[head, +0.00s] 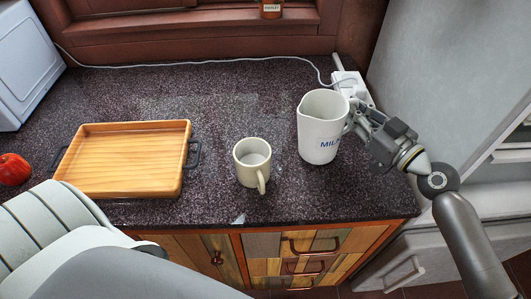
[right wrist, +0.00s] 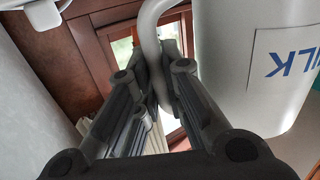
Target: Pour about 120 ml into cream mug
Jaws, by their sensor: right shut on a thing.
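The cream mug (head: 243,173) stands upright on the counter near its front edge, with its handle towards the front right. Its inside looks pale; I cannot tell how much it holds. A white jug marked MILK (head: 314,128) is upright to the right of the mug, apart from it. I cannot tell whether its base touches the counter. My right gripper (head: 356,119) is shut on the jug's handle from the right. In the right wrist view the fingers (right wrist: 158,80) close around the handle (right wrist: 150,28), beside the jug's body (right wrist: 240,70). My left gripper is out of view.
A wooden tray (head: 120,178) with dark handles lies left of the mug. A red fruit or vegetable (head: 14,169) and a white appliance (head: 28,62) are at the far left. A white cable (head: 200,62) runs along the back to a white plug. The counter (head: 215,105) behind the mug is clear.

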